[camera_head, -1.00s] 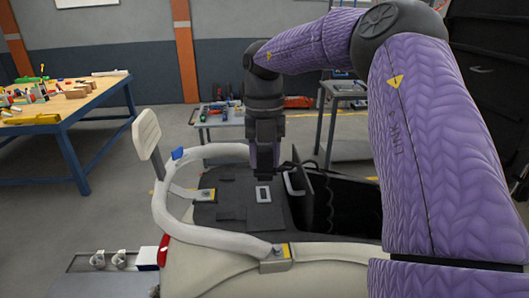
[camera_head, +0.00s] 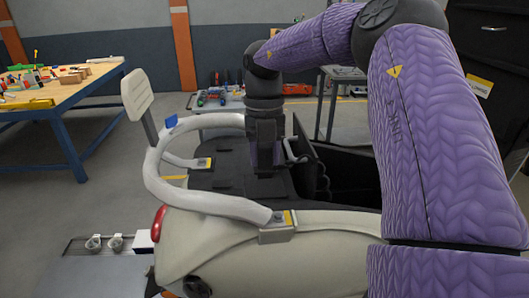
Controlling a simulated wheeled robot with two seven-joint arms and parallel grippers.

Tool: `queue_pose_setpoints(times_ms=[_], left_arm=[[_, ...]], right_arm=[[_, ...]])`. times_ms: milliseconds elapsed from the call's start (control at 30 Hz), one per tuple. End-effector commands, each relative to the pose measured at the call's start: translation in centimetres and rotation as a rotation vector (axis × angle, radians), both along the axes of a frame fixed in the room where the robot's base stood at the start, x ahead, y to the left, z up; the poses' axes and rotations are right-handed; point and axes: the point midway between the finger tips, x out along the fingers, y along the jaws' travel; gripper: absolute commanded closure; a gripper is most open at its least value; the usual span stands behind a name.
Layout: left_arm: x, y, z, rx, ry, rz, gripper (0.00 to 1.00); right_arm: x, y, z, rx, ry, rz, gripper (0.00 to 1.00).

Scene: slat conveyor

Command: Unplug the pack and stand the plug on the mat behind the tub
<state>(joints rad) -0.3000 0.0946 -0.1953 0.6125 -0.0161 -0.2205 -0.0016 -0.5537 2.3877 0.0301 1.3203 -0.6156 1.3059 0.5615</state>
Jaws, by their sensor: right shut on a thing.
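My right gripper (camera_head: 266,172) points down over the dark flat panel (camera_head: 214,181) beside the black open tub (camera_head: 350,183). It is shut; what it grips, likely the plug, is hidden by the jaws and too dark to make out. The gripper's lower end is close to the panel; I cannot tell whether it touches. I cannot pick out the pack or its socket. A black flap and a grey handle stand at the tub's left edge, just right of the gripper. My left gripper is out of view.
A pale tubular rail (camera_head: 165,195) curves around the panel's left and front, with a pale backrest (camera_head: 137,93) at its left. A workbench (camera_head: 70,85) with loose parts stands at the back left. A dark cabinet (camera_head: 490,60) is at the right.

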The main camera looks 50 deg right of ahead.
Motion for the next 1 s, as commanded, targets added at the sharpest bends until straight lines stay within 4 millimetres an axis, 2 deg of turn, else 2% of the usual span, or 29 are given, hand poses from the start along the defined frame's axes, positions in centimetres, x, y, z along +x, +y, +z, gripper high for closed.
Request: queue_pose_setpoints(times_ms=[533,1000], left_arm=[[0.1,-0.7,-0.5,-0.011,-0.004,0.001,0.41],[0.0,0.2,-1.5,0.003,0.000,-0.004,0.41]], right_arm=[[0.0,0.0,-0.6,0.000,0.000,0.000,1.00],[0.0,0.0,-1.8,0.000,0.000,0.000,1.00]])
